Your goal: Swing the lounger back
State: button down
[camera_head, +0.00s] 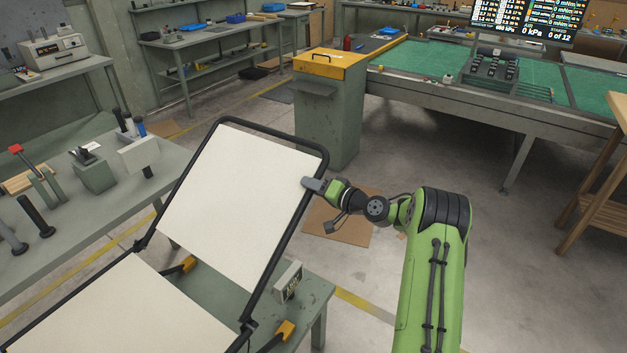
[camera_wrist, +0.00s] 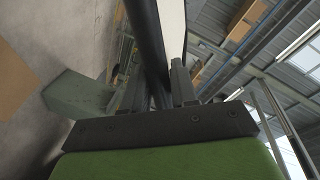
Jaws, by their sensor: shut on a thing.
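The lounger's back (camera_head: 235,190) is a cream panel in a black tube frame, tilted up from the seat (camera_head: 115,310) at the hinges. The seat lies at the lower left, partly cut off by the picture edge. My gripper (camera_head: 312,184) is at the right side tube of the back, near its upper corner, and is shut on it. In the wrist view the black tube (camera_wrist: 147,45) runs down between the fingers of my gripper (camera_wrist: 160,90), with the cream panel (camera_wrist: 172,35) beside it. The exact contact of the fingertips is hard to see.
The lounger stands on a grey-green table (camera_head: 312,290) with yellow-orange clamps (camera_head: 285,330) and a small labelled box (camera_head: 288,282). A workbench (camera_head: 60,235) with tools stands at left. A yellow-topped cabinet (camera_head: 328,115) stands behind the back. Open floor lies at right.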

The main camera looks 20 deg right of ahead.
jog(key=shift+w+d+f, duration=0.1)
jog(key=shift+d+f, duration=0.1)
jog(key=c, duration=1)
grip_release()
jog(key=shift+a, duration=0.1)
jog(key=v, duration=1.5)
jog(key=shift+s+d, duration=0.25)
jog(key=shift+s, duration=0.1)
